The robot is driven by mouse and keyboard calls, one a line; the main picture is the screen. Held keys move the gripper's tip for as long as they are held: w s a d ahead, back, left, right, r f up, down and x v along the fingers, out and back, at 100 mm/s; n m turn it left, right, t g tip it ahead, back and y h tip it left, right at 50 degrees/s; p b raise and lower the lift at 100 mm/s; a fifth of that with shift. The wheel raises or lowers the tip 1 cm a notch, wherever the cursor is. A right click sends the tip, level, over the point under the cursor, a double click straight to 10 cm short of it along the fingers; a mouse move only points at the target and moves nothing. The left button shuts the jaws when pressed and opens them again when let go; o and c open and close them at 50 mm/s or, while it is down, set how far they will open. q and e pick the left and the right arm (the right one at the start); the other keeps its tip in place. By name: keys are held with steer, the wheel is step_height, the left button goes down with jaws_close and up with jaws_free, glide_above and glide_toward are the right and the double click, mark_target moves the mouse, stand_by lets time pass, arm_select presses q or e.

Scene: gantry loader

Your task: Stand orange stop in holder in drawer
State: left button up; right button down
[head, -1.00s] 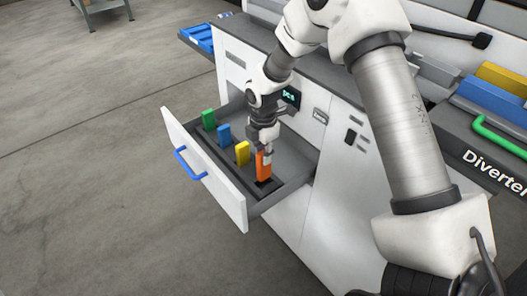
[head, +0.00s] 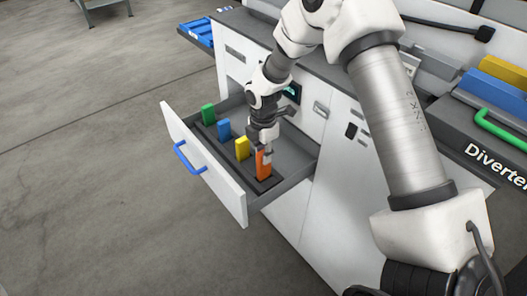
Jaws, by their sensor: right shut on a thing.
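The orange stop (head: 263,164) stands upright in the open drawer (head: 292,191), at the near right end of the dark holder (head: 234,161). Its lower end meets the holder; whether it is fully seated I cannot tell. My right gripper (head: 265,149) is shut on the top of the orange stop. In the same row stand a yellow stop (head: 242,148), a blue stop (head: 224,131) and a green stop (head: 208,114). My left gripper is not in view.
The drawer front with a blue handle (head: 189,158) juts out over the floor. Behind is the white cabinet (head: 345,200). At right lie blue (head: 492,93) and yellow blocks and a green handle (head: 500,130) by the Diverter label. A blue tray (head: 198,30) sits at the back left.

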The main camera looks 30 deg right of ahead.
stand_by(0.3)
steer(key=shift+f+b, duration=0.4)
steer(key=shift+f, duration=0.7)
steer(key=shift+f, duration=0.5)
steer(key=c, duration=0.9)
jaws_free()
steer(key=shift+c, duration=0.2)
steer(key=shift+r, duration=0.1)
